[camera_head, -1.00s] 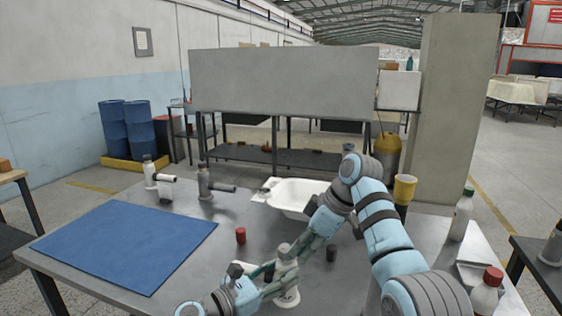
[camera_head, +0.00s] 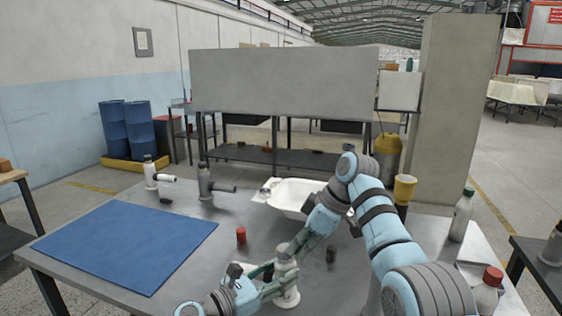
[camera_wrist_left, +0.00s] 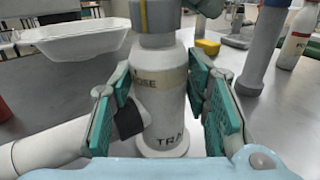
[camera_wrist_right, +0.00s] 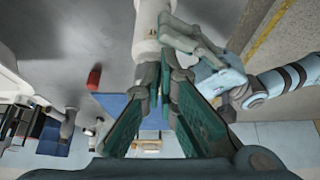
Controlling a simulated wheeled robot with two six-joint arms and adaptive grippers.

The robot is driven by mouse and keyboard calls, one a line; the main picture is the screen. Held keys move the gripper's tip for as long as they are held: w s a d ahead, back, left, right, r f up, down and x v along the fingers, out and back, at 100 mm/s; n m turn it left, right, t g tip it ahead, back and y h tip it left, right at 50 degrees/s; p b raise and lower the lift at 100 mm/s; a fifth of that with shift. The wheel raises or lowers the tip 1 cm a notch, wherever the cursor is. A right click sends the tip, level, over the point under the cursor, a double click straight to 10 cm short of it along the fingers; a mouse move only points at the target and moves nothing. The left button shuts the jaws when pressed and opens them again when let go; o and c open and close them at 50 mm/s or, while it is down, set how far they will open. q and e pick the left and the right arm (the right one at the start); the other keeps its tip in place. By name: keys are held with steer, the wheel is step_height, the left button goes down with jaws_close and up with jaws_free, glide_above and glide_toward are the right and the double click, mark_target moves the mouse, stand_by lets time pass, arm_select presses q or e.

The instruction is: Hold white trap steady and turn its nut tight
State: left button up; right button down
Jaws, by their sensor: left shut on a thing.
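The white trap (camera_head: 287,294) stands upright near the front of the metal table; it also shows in the left wrist view (camera_wrist_left: 163,103), with lettering on its body. Its grey nut (camera_wrist_left: 155,14) with a yellow mark sits on top. My left gripper (camera_head: 270,280) reaches in from the left and is shut on the trap's body, one finger on each side. My right gripper (camera_head: 293,250) comes down from the right at the trap's top. In the right wrist view its fingers (camera_wrist_right: 163,72) are close together beside the white trap (camera_wrist_right: 150,28); their grip on the nut is unclear.
A red cap (camera_head: 241,235) and a dark cylinder (camera_head: 331,254) stand beside the trap. A blue mat (camera_head: 125,243) covers the left of the table. A white tub shell (camera_head: 292,196) lies behind. Bottles (camera_head: 462,215) stand at the right edge. Two fittings (camera_head: 205,183) stand at the back left.

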arm_select(q)
steer(key=shift+s+d+r, duration=0.1)
steer(key=shift+s+d, duration=0.05)
steer(key=shift+d, duration=0.1)
arm_select(e)
steer(key=shift+s+d+f, duration=0.1)
steer(key=shift+s+d, duration=0.05)
steer(key=shift+d, duration=0.1)
arm_select(q)
steer(key=shift+a, duration=0.1)
arm_select(e)
step_height(320, 180, up, 6)
arm_select(q)
steer(key=o, duration=1.3)
